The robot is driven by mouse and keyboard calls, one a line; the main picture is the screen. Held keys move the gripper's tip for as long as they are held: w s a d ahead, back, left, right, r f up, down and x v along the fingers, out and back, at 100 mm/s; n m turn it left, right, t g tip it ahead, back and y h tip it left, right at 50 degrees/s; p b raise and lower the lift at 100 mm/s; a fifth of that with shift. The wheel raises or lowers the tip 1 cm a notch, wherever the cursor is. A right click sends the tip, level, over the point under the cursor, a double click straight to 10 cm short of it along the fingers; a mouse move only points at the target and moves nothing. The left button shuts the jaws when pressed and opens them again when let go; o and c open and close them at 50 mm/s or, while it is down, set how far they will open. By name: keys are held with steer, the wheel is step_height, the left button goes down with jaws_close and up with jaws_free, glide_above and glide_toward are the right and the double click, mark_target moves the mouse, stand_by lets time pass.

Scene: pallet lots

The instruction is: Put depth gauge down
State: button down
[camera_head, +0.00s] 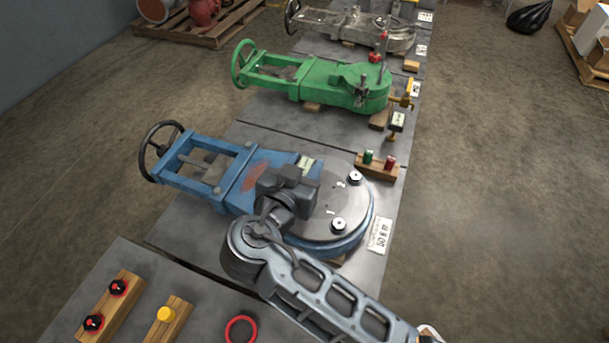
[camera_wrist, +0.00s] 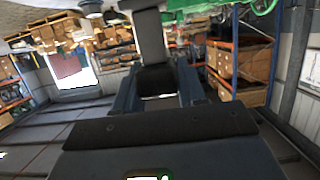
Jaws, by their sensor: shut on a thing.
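My gripper (camera_head: 288,188) is a dark grey block over the blue valve, where the blue body meets the round grey flange face. Its fingertips and most of what they hold are hidden from the head camera, so I cannot make out the depth gauge's shape there. The blue valve (camera_head: 232,191) lies flat on a grey table, handwheel to the left. Its flange face (camera_head: 326,212) carries two round metal pieces with dark centres.
A wooden block (camera_head: 377,169) with green and red pieces sits on the table behind the flange. A green valve (camera_head: 310,80) lies farther back. In front are a block with red-black knobs (camera_head: 107,305), a yellow-capped piece (camera_head: 166,314) and a red ring (camera_head: 241,330). A white label (camera_head: 379,236) lies right.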

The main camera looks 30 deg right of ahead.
steer(key=shift+f, duration=1.65)
steer(key=shift+f, duration=0.2)
steer(key=c, duration=0.6)
jaws_free()
steer(key=shift+c, duration=0.2)
steer(key=shift+r, duration=0.15)
steer(key=shift+s+a+r, duration=0.1)
steer(key=v, duration=1.1)
steer(key=shift+s+a+b, duration=0.2)
steer(key=shift+a+b, duration=0.05)
steer(key=shift+b, duration=0.2)
steer(key=shift+d, duration=0.1)
